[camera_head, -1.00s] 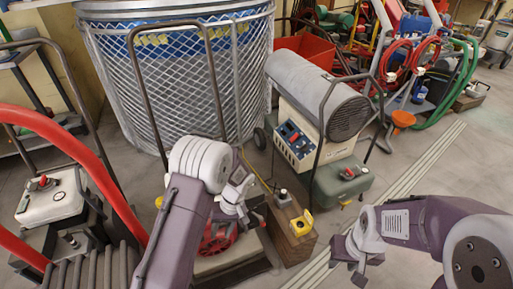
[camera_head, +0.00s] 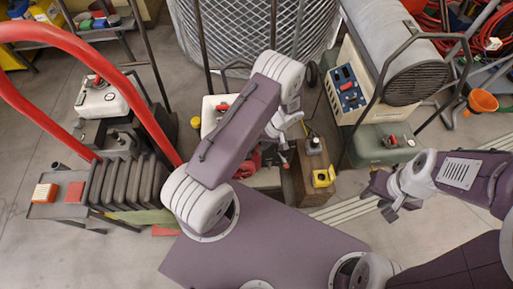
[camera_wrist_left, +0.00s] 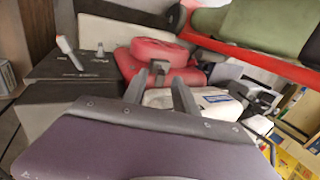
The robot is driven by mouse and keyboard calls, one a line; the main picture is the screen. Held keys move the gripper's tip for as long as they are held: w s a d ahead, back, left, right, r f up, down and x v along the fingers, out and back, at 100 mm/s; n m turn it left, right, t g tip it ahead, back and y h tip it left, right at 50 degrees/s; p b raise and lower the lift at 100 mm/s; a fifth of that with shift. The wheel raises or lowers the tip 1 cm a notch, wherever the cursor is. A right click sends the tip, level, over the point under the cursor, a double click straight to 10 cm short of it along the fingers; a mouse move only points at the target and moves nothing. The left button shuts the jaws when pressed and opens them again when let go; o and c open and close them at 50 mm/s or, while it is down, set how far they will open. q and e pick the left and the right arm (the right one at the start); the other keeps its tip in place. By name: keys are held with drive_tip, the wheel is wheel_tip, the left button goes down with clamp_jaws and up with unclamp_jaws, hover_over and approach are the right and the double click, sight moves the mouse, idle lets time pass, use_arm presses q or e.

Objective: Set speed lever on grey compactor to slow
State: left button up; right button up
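In the head view my left gripper (camera_head: 287,128) hangs over a machine with a white tank (camera_head: 214,112) and a red part (camera_head: 250,160), partly hidden by my left arm. I cannot tell whether this is the grey compactor. In the left wrist view the two grey fingers (camera_wrist_left: 160,92) are apart, pointing towards the red cover (camera_wrist_left: 155,58) and white tank (camera_wrist_left: 215,103).
A heater-like machine with a grey drum (camera_head: 395,45) and green tank (camera_head: 383,145) stands at right. A wooden block (camera_head: 313,180) bears a yellow part. Red curved handles (camera_head: 70,60) and a white-tanked machine (camera_head: 100,98) are at left. A mesh cage (camera_head: 250,35) stands behind.

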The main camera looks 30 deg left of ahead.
use_arm(q)
drive_tip(key=shift+f, duration=0.2)
clamp_jaws()
idle(1.3)
